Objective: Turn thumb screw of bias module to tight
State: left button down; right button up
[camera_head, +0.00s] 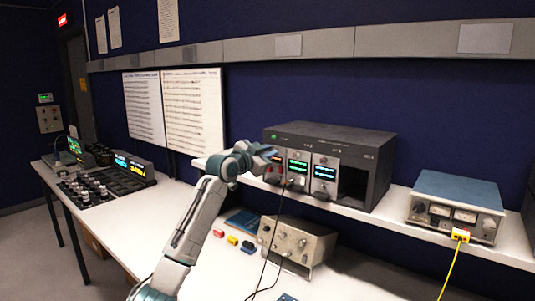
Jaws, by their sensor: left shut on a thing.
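The dark grey rack (330,137) stands on the white shelf and holds several modules side by side. The leftmost module (273,173) is partly hidden by my left gripper. The middle module (297,166) and the one to its right (324,173) have lit green and blue displays. The labels are too small to tell which is the bias module. My left gripper (272,155) reaches in from the left to the upper front of the leftmost module. It is shut on what appears to be that module's thumb screw, which its fingers hide. My right gripper is not in view.
An empty bay (353,186) is at the rack's right end. A blue-topped meter unit (458,196) with a yellow cable stands right on the shelf. Below, a beige instrument (296,243) with black leads stands on the bench (223,275), beside small coloured blocks. A console (131,170) is far left.

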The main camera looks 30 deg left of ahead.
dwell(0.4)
pick_arm(q)
jog(key=c, duration=1.3)
grip_release()
jog(key=shift+c, duration=0.2)
jog(key=s+b, duration=0.4)
jog(key=s, duration=0.6)
jog(key=shift+s+a+b, duration=0.4)
jog(key=shift+a, duration=0.05)
jog(key=shift+f, duration=0.1)
